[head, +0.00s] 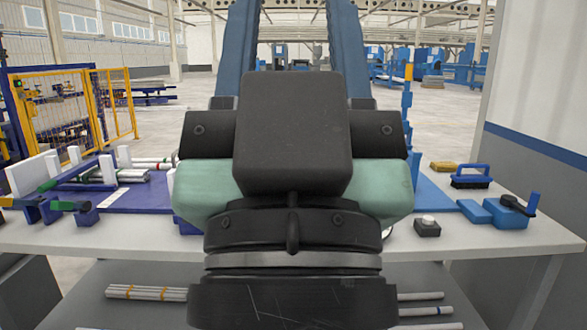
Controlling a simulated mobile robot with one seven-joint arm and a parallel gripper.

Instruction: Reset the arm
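My arm's end fills the middle of the head view, close to the camera. My gripper (293,135) shows from behind as a black body with pale green parts at both sides. Its fingertips are hidden, so I cannot tell whether it is open, shut or holding anything. Several grey pipes (122,176) lie on the blue mat (150,199) at the left of the worktable (480,240). The middle of the table is hidden behind my arm.
White blocks (35,173) and a green-handled tool (60,206) stand at the left. A blue brush (471,176), a blue clamp-like tool (505,211) and a small dark box (427,226) lie at the right. More pipes (145,292) rest on the lower shelf.

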